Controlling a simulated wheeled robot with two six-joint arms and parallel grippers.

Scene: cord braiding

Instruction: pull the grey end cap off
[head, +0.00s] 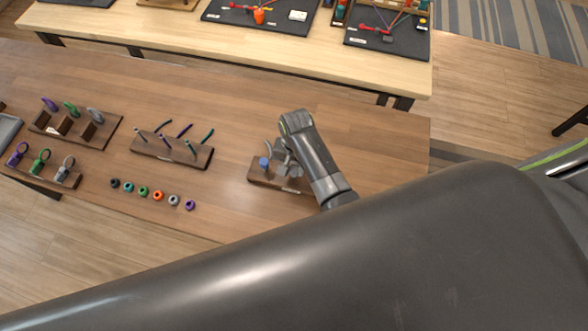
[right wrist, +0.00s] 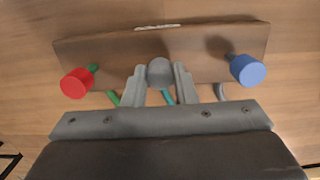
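In the right wrist view the grey end cap (right wrist: 159,71) sits in the middle of a brown wooden board (right wrist: 210,42), with a teal cord below it. My right gripper (right wrist: 159,80) has one finger against each side of the cap, with no clear gap. A red cap (right wrist: 76,83) and a blue cap (right wrist: 247,70) sit on either side, outside the fingers. In the head view my right gripper (head: 287,168) is over the same board (head: 258,176); the blue cap (head: 264,163) shows beside it, and the grey cap is hidden. My left gripper is out of view.
A board with upright cords (head: 172,148) stands left of the gripper. A row of small coloured rings (head: 143,191) lies in front of it. Boards with looped cords (head: 75,128) are at the far left. The table right of my gripper is clear.

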